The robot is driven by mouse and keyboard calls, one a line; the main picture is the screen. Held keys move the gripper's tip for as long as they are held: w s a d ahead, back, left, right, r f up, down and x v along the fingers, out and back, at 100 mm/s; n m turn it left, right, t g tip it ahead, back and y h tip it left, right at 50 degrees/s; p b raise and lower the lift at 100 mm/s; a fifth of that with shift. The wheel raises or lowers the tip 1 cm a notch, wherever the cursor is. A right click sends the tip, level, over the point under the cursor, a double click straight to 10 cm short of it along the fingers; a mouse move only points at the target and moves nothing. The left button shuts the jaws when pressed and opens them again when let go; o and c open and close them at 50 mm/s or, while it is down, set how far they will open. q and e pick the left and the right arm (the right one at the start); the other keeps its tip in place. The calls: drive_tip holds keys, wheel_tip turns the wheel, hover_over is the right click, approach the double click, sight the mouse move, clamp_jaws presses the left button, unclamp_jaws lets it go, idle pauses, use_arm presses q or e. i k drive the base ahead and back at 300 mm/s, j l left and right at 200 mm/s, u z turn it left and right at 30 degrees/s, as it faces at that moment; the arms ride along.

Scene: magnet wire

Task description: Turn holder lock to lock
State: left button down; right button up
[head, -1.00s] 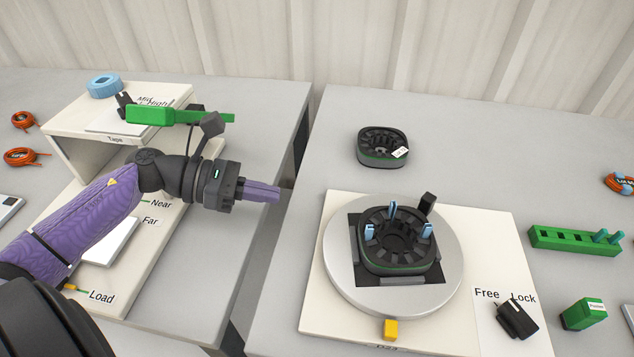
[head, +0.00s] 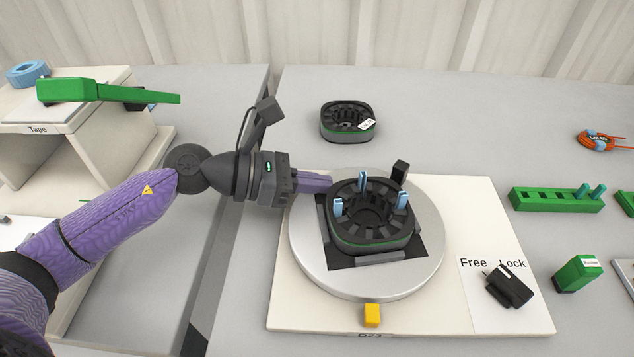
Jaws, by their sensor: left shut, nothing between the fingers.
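The holder lock is a black lever block (head: 509,286) on a white label plate at the right of the board, below the words Free and Lock. Its thin pointer end tilts up and left, toward the gap between the words. A round grey holder (head: 420,258) carries a black ring-shaped stator (head: 372,228) with light blue clips standing in it. My left gripper (head: 328,184) is shut and empty, its purple fingers at the upper left edge of the holder, close to the stator. I cannot tell if they touch. My right gripper is not in view.
A yellow block (head: 372,315) sits at the board's (head: 300,315) front. A second black stator (head: 348,122) lies behind the board. A green rack (head: 556,200), a green block (head: 577,273) and orange wire (head: 602,141) lie right. A gap separates the two tables.

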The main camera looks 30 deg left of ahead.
sight(505, 285)
drive_tip(key=k+l, duration=0.8)
